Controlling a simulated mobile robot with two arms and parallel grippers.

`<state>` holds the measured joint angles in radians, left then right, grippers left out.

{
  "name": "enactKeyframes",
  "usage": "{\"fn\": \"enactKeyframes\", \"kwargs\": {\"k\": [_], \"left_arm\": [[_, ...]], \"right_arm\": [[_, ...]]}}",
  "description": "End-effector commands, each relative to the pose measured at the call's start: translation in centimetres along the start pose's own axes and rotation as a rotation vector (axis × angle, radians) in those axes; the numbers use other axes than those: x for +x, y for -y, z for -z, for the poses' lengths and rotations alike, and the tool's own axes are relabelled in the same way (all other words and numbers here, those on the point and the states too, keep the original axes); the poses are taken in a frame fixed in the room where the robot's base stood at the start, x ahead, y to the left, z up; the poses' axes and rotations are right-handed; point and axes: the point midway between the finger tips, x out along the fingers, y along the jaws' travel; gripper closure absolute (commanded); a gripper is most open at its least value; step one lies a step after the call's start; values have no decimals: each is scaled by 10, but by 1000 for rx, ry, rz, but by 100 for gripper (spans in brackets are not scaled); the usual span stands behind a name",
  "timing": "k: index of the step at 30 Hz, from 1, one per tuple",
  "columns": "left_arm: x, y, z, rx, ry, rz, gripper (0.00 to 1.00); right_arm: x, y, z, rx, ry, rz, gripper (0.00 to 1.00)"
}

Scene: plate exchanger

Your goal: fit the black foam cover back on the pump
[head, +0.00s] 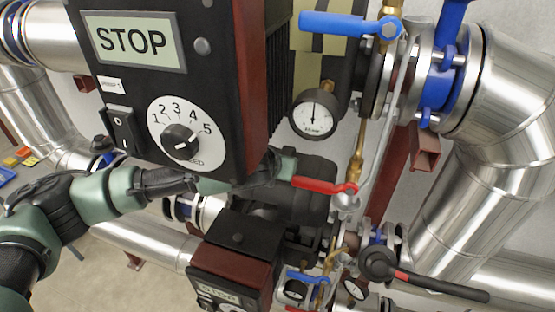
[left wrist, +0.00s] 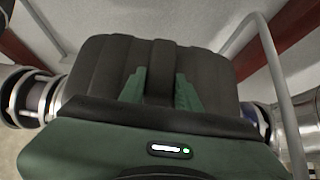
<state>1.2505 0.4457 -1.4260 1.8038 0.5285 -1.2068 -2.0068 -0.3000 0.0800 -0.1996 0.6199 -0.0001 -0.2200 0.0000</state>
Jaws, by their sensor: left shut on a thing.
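The black foam cover (left wrist: 100,72) fills the middle of the left wrist view, with a strap (left wrist: 160,72) across its centre. My left gripper (left wrist: 160,92) is shut on that strap, with a green finger on each side. In the head view the dark cover (head: 312,178) shows behind the upper control box, above the lower pump's dark body (head: 290,236). My left gripper (head: 283,160) is partly hidden there by that box. I cannot tell whether the cover touches the pump. My right gripper is not in view.
A red lever (head: 325,185), gauge (head: 314,113) and brass pipe (head: 357,155) are close right of the cover. A lower control box (head: 235,270) is below. Steel pipes (head: 500,130) flank the area.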

Motion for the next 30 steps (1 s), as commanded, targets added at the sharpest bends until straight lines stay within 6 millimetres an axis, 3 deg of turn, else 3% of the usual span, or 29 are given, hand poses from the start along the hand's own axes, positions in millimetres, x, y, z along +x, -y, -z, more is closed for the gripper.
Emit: {"fn": "enactKeyframes", "kwargs": {"k": [30], "left_arm": [[16,0,18,0,5,1,100]], "right_arm": [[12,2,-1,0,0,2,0]]}}
